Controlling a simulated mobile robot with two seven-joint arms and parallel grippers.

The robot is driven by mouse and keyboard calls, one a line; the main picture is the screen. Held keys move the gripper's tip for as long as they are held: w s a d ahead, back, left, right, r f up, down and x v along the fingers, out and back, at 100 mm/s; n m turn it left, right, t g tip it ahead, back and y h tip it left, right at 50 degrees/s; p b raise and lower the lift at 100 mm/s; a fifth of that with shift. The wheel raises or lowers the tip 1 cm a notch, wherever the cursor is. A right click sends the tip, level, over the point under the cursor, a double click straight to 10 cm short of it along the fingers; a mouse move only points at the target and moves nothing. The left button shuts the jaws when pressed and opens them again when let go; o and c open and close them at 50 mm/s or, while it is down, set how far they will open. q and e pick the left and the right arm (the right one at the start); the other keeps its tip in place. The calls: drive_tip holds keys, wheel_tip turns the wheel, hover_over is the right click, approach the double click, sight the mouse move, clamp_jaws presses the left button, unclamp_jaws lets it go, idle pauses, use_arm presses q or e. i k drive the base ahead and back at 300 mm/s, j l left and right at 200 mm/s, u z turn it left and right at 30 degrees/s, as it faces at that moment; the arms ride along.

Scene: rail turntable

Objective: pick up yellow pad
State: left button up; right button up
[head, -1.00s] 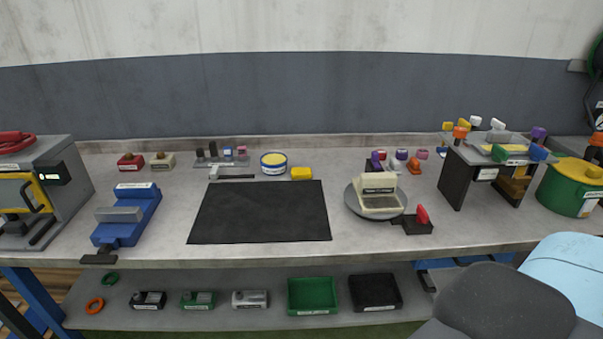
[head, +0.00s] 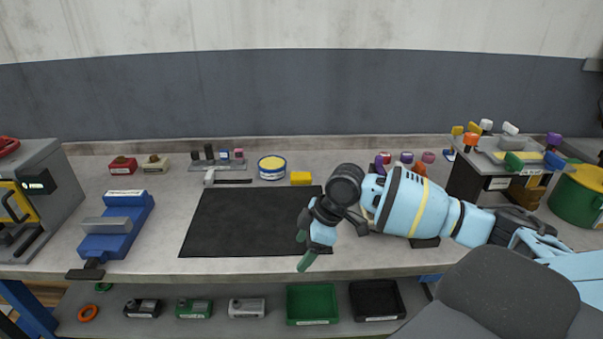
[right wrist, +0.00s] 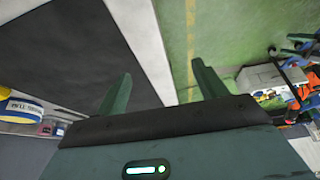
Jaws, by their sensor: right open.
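A small yellow block (head: 301,178), which looks like the yellow pad, lies on the bench just behind the black mat (head: 225,222). A round blue and white tin with a yellow top (head: 272,167) stands left of it; the tin also shows at the left edge of the right wrist view (right wrist: 22,108). My right gripper (head: 304,250) is open and empty over the mat's front right part, in front of the block and apart from it. Its two green fingers (right wrist: 160,82) spread past the bench edge in the right wrist view. My left gripper is not in view.
A blue vise (head: 122,222) stands left of the mat. A small raised stand (head: 500,183) and a green pot (head: 577,200) are at the right. My right arm hides the turntable. The shelf below holds a green bin (head: 312,303) and a black bin (head: 376,300).

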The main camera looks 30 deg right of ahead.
sight(296, 178)
drive_tip(key=i+l, duration=0.95)
drive_tip(key=l, duration=0.1)
